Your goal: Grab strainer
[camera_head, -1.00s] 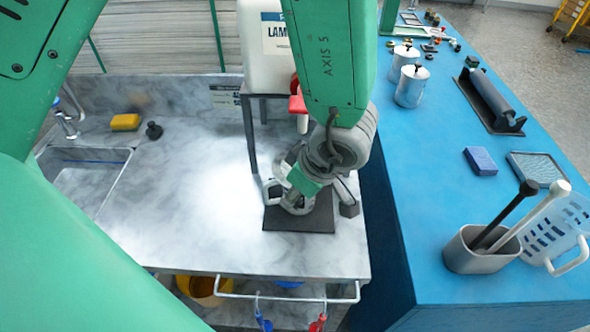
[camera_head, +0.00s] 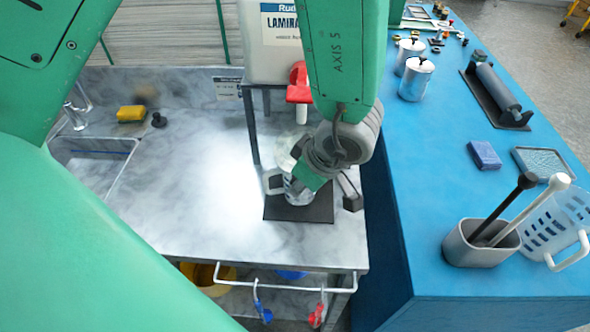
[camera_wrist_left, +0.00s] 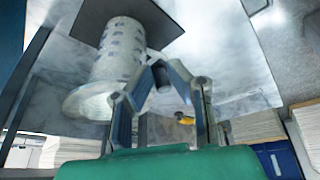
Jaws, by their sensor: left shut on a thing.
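The strainer, a pale slotted cylinder (camera_wrist_left: 118,50) with a wide rim, shows in the left wrist view, against the dark square mat (camera_wrist_left: 160,12). In the head view it is a small pale, partly hidden shape (camera_head: 298,192) over the mat (camera_head: 318,212) on the marble counter. My left gripper (camera_wrist_left: 154,64) is shut at the strainer's side; its fingers hide the exact grip. In the head view the same gripper (camera_head: 298,182) is at the strainer, mostly covered by my wrist. I cannot tell whether the strainer touches the mat. My right gripper is in no view.
A white container (camera_head: 268,60) with a red tap (camera_head: 299,88) stands close behind my wrist. The blue table (camera_head: 440,180) on the right holds a grey bin (camera_head: 468,250) with two handles and a pale slotted piece (camera_head: 550,222).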

